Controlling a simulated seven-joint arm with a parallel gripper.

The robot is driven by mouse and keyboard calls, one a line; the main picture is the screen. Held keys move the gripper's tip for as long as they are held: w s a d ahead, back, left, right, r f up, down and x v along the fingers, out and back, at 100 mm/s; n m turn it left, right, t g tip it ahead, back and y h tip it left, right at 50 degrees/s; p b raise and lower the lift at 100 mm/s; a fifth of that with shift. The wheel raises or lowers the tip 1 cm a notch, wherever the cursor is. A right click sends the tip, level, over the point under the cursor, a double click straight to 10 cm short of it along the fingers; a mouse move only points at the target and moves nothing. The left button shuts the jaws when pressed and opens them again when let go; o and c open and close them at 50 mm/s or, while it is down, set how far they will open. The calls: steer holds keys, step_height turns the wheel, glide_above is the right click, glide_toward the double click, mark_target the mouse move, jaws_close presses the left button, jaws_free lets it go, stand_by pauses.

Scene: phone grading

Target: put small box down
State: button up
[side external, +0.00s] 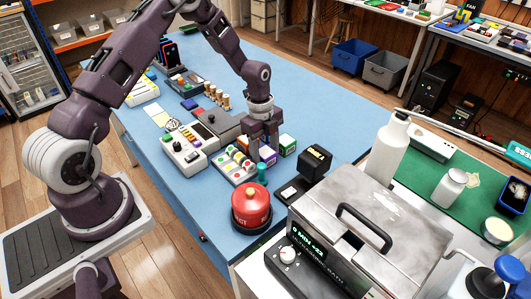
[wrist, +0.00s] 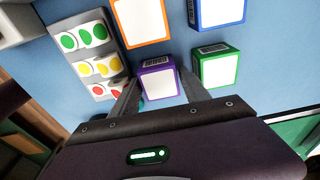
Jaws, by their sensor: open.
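Several small boxes with white labels stand on the blue bench top. In the wrist view, a purple box (wrist: 158,82) lies between the fingers of my gripper (wrist: 161,84), which is open with a gap showing on the right side. The purple box also shows in the side view (side external: 268,156), low beside the fingers of my gripper (side external: 263,150). It appears to rest on the bench top; its underside is hidden. A green box (wrist: 216,67) stands just right of it, an orange box (wrist: 141,20) and a blue box (wrist: 219,12) beyond.
A tray of green, yellow and red round stickers (wrist: 95,55) is close on the left. A red canister (side external: 251,205), a small black device (side external: 314,161) and a metal water bath (side external: 355,215) stand nearby. Free blue bench (side external: 325,112) lies beyond the boxes.

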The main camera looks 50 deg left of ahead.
mark_target(262, 149)
step_height(262, 149, up, 12)
steer(key=a, duration=0.1)
steer(key=s+d+r+n+t+y, duration=0.1)
steer(key=s+d+r+n, duration=0.1)
steer(key=s+r+n, duration=0.4)
steer(key=s+d+r+n+t+y, duration=0.15)
steer(key=s+r, duration=0.25)
steer(key=r, duration=0.5)
steer(key=s+d+r+n+t, duration=0.1)
steer(key=s+d+r+n, duration=0.1)
steer(key=s+n, duration=0.3)
steer(key=s+d+r+n+t+h, duration=0.1)
steer(key=s+n, duration=0.4)
steer(key=s, duration=0.8)
steer(key=shift+d+r+t, duration=0.55)
steer(key=shift+d, duration=0.3)
steer(key=shift+w+n, duration=0.1)
steer(key=shift+n, duration=0.15)
